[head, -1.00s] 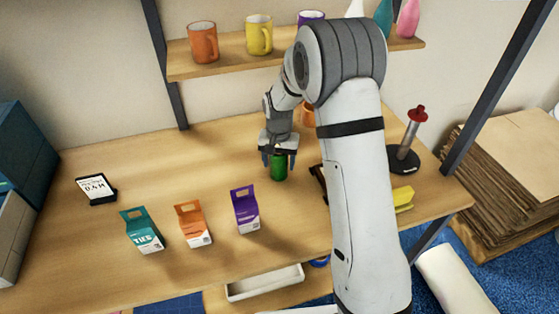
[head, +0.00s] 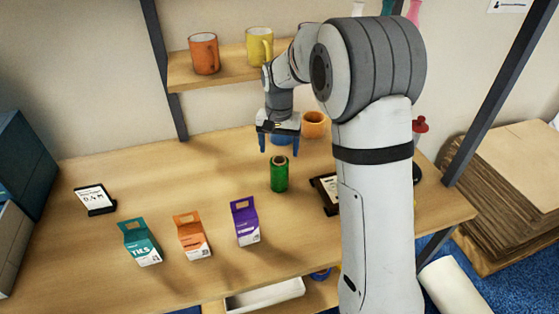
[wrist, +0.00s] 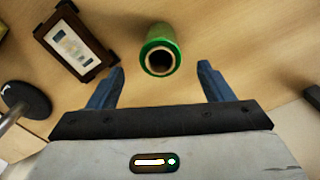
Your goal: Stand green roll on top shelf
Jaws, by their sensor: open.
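The green roll (head: 279,174) stands upright on the wooden table, to the right of the purple carton. In the wrist view the roll (wrist: 160,50) shows its open, dark core, just beyond and between the fingertips. My gripper (head: 279,153) is open and empty, with its fingers pointing down, above and behind the roll. It also shows in the wrist view (wrist: 161,80), not touching the roll. The top shelf (head: 228,72) is on the wall behind, holding an orange mug (head: 204,54) and a yellow mug (head: 259,46). My arm hides the shelf's right part.
Teal (head: 140,242), orange (head: 192,237) and purple (head: 245,222) cartons stand at the table's front. A small sign (head: 94,199) stands at left. A dark frame (head: 325,193) lies right of the roll. An orange cup (head: 314,124) is behind. The table's left back is clear.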

